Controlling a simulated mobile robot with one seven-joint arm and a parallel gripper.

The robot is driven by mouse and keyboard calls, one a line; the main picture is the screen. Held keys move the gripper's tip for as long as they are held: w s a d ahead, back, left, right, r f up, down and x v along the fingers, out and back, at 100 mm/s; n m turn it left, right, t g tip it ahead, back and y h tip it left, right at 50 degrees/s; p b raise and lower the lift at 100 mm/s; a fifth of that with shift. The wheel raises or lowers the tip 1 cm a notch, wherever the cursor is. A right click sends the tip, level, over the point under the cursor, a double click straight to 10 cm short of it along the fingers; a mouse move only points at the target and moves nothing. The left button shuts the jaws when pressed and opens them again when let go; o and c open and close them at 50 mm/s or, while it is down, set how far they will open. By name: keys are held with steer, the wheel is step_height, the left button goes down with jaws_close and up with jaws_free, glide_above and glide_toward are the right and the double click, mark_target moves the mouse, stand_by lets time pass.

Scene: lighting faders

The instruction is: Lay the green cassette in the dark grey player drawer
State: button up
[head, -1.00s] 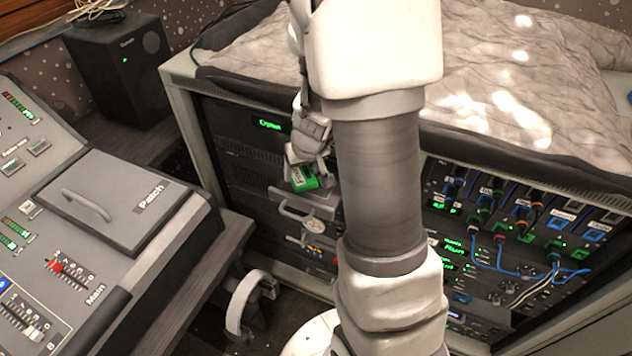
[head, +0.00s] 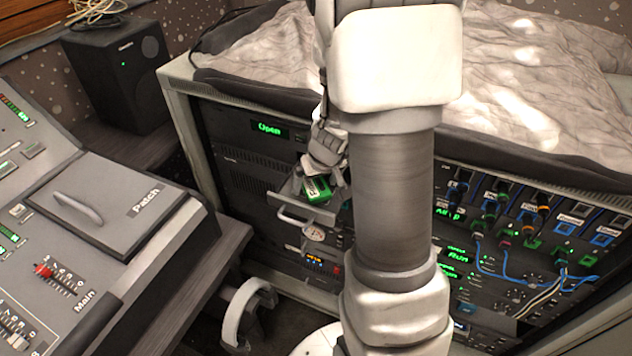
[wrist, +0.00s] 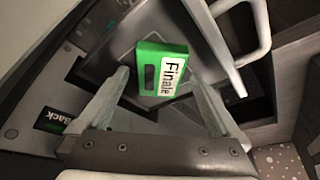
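The green cassette (wrist: 160,68), with a white "Finale" label, lies tilted in the picture over the grey floor of the pulled-out player drawer (wrist: 135,30) in the wrist view. My gripper (wrist: 160,82) has one finger on each side of it, with visible gaps, so it is open. The cassette looks to be resting in the drawer, though its contact with the floor is hard to judge. In the head view the cassette (head: 316,188) shows just below my gripper (head: 328,165), above the drawer (head: 305,208); my arm hides part of this area.
The drawer's handle (wrist: 262,40) sticks out at its front. The rack display (head: 269,130) reads "Open". A patch panel with cables (head: 530,225) is right of my arm. The mixing desk (head: 100,205) with its Patch lid stands at left, a speaker (head: 120,75) behind it.

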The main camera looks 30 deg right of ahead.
steer(key=shift+r+p, duration=0.3)
steer(key=d+p+v, duration=0.1)
steer(key=p+v, duration=0.5)
steer(key=v, duration=0.6)
steer(key=s+a+r+n+y, duration=0.15)
steer(key=s+a+r, duration=0.25)
steer(key=a+r, duration=0.6)
steer(key=s+a+r+t, duration=0.1)
steer(key=s+a+r, duration=0.2)
steer(key=s+r, duration=0.3)
steer(key=s+h, duration=0.1)
steer(key=s, duration=0.2)
steer(key=shift+s+a, duration=0.2)
steer(key=shift+s, duration=0.15)
steer(key=shift+r, duration=0.15)
step_height(320, 180, up, 7)
steer(key=p, duration=0.7)
